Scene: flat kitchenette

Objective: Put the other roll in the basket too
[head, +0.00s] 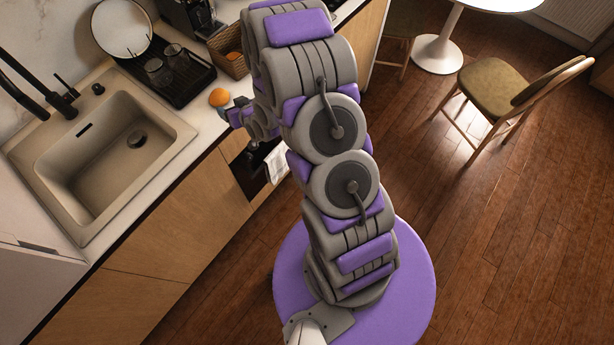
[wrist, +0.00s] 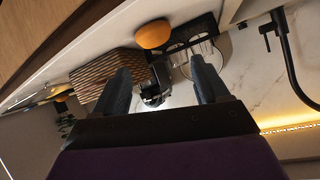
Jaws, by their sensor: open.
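An orange-brown roll (head: 219,97) lies on the counter by the front edge, just left of my gripper (head: 240,112). In the wrist view, which is upside down, the roll (wrist: 153,34) sits beyond the fingertips. My gripper (wrist: 160,72) is open and empty, its two dark fingers apart. The woven basket (head: 238,69) stands behind the roll on the counter, partly hidden by my arm. Something orange, likely a roll (head: 234,57), shows inside it. The basket (wrist: 108,70) also shows in the wrist view, partly behind one finger.
A black drying rack (head: 182,85) with glasses and a white plate (head: 122,28) stands left of the basket. A coffee machine (head: 190,14) is behind. The sink (head: 105,150) and black tap (head: 55,100) are to the left. A chair (head: 510,90) stands far right.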

